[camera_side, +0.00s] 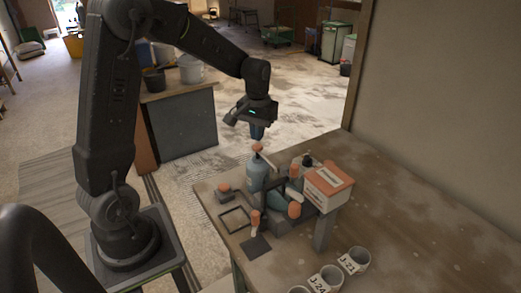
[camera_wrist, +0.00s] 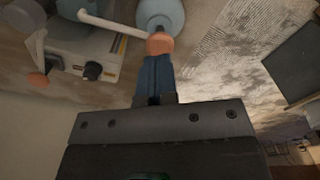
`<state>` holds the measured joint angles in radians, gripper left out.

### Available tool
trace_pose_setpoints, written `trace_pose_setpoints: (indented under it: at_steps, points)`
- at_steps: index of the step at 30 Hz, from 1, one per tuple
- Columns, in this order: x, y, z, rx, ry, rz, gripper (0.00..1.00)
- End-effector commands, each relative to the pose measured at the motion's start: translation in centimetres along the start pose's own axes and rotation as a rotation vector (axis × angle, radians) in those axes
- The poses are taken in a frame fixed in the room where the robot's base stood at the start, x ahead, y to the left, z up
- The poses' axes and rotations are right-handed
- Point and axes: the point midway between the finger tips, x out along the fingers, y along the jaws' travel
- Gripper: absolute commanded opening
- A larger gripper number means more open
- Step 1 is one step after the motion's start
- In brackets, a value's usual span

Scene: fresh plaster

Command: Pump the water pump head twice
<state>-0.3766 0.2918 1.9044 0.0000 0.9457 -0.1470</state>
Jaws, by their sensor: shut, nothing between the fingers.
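The pump bottle (camera_side: 257,176) is blue-grey and stands upright on the wooden table. Its orange pump head (camera_side: 257,147) is at the top, with a pale spout pointing to the right and down. My gripper (camera_side: 257,135) points down just above the pump head, shut and empty. In the wrist view, my blue fingers (camera_wrist: 156,70) are together and end at the orange pump head (camera_wrist: 160,43). The white spout (camera_wrist: 112,25) runs to the left there, and part of the bottle (camera_wrist: 160,12) shows behind. I cannot tell whether the fingertips touch the head.
An orange-topped box (camera_side: 328,187) stands right of the bottle, among several orange-capped items. A black square frame (camera_side: 235,220) and a dark pad (camera_side: 256,248) lie in front. The table's right side is clear.

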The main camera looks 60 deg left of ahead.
Motion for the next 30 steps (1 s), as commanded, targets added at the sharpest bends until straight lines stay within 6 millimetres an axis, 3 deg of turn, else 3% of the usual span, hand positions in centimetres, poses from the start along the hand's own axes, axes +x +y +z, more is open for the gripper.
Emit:
trace_pose_setpoints:
  at_steps: [11,30]
  points:
    - [-0.4,0.0,0.0,0.000,0.001,0.000,0.00]
    - [-5.9,0.0,0.0,0.000,0.001,0.000,0.00]
